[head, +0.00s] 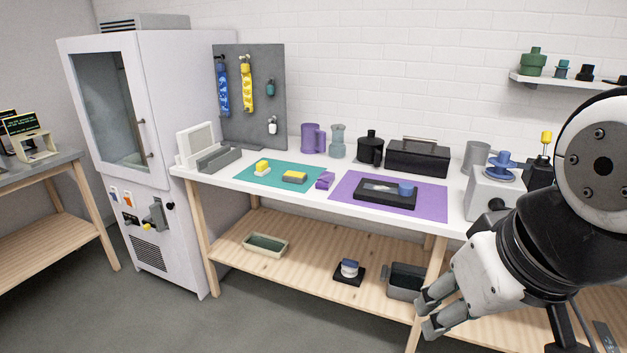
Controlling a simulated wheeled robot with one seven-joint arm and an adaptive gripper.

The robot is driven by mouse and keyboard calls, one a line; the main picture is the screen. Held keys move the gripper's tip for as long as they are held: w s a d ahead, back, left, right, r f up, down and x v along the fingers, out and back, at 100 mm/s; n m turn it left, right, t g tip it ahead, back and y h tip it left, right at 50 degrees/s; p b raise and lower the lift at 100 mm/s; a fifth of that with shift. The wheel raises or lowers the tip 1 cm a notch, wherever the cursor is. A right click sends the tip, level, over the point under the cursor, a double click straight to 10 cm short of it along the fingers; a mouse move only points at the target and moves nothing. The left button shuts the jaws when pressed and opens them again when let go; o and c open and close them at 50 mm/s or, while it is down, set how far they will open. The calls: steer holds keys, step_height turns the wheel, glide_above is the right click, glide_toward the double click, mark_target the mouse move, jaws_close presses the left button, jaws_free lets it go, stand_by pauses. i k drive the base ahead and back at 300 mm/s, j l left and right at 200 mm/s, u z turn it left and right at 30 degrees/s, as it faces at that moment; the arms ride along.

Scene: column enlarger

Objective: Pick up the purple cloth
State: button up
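A small purple folded cloth (325,180) lies on the white worktop, at the right end of the teal mat and just left of the purple mat. It looks like a low, lumpy bundle, and nothing covers it. My gripper (427,313) is at the lower right, in front of the workbench and below the height of the worktop. It is well away from the cloth, to its right and nearer to me. Its two fingers are apart, with nothing visible between them.
The teal mat (302,169) holds a yellow-topped block (262,167) and a sponge (294,177). The purple mat (432,203) bears a black tray (371,195). Behind stand a purple mug (312,138), a black pot (370,149) and a black toolbox (418,158). The grey machine (490,199) stands right.

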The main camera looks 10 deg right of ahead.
mark_target(324, 182)
steer(key=i+l, duration=0.1)
steer(key=i, duration=0.45)
steer(key=i+l+u, duration=0.1)
steer(key=i, duration=0.4)
steer(key=i+l, duration=0.15)
steer(key=i, duration=0.4)
steer(key=i+l+u, duration=0.1)
steer(key=i, duration=0.45)
